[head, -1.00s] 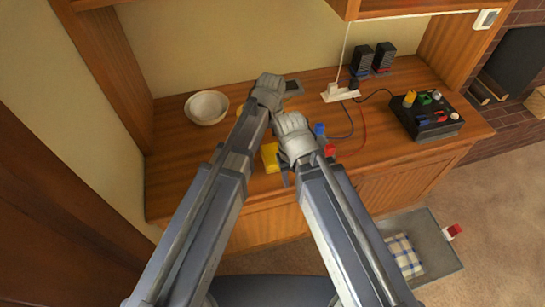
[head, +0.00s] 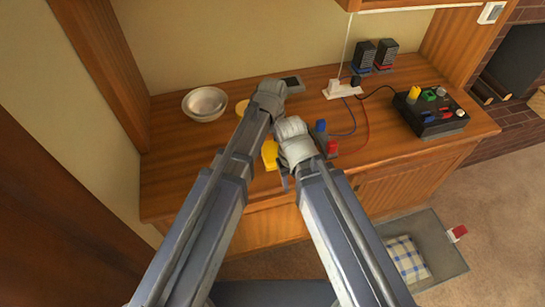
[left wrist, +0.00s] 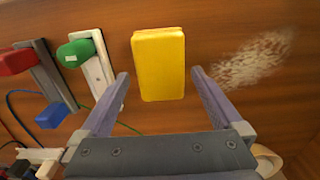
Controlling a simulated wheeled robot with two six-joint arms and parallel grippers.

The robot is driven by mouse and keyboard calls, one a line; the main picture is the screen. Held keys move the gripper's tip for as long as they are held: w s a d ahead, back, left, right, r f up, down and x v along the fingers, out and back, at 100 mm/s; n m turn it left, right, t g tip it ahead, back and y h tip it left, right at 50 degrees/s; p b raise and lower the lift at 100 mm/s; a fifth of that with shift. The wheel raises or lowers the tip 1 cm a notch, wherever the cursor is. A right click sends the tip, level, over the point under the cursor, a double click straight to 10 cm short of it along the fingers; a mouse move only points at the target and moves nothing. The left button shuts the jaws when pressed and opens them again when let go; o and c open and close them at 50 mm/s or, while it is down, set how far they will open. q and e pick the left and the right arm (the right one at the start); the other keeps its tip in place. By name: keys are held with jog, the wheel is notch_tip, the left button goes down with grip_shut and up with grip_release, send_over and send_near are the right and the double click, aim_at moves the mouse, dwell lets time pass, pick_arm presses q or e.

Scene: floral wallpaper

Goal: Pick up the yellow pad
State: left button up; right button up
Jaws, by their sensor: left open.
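The yellow pad (left wrist: 159,64) lies flat on the wooden desk, upper middle in the left wrist view. In the head view it shows partly between my two forearms (head: 270,154). My left gripper (left wrist: 160,75) is open, with one finger on either side of the pad's lower part in the picture. Nothing is clamped, and a gap shows on both sides. In the head view my left wrist (head: 268,97) hides its own fingers. My right wrist (head: 293,138) is close beside the pad, and its jaw state is hidden.
Bowls (head: 205,104) sit at the desk's left. A power strip (head: 342,89), speakers (head: 376,55) and a black control box (head: 432,115) are further right.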

aim_at(273, 150)
pick_arm(q)
notch_tip(273, 150, down, 4)
jog(key=b, duration=0.2)
jog(key=shift+r+b, duration=0.2)
jog(key=shift+b, duration=0.1)
jog(key=shift+r, duration=0.1)
jog(key=c, duration=1.2)
jog(key=shift+c, duration=0.2)
jog(key=shift+r, duration=0.1)
notch_tip(273, 150, up, 10)
jog(key=p, duration=1)
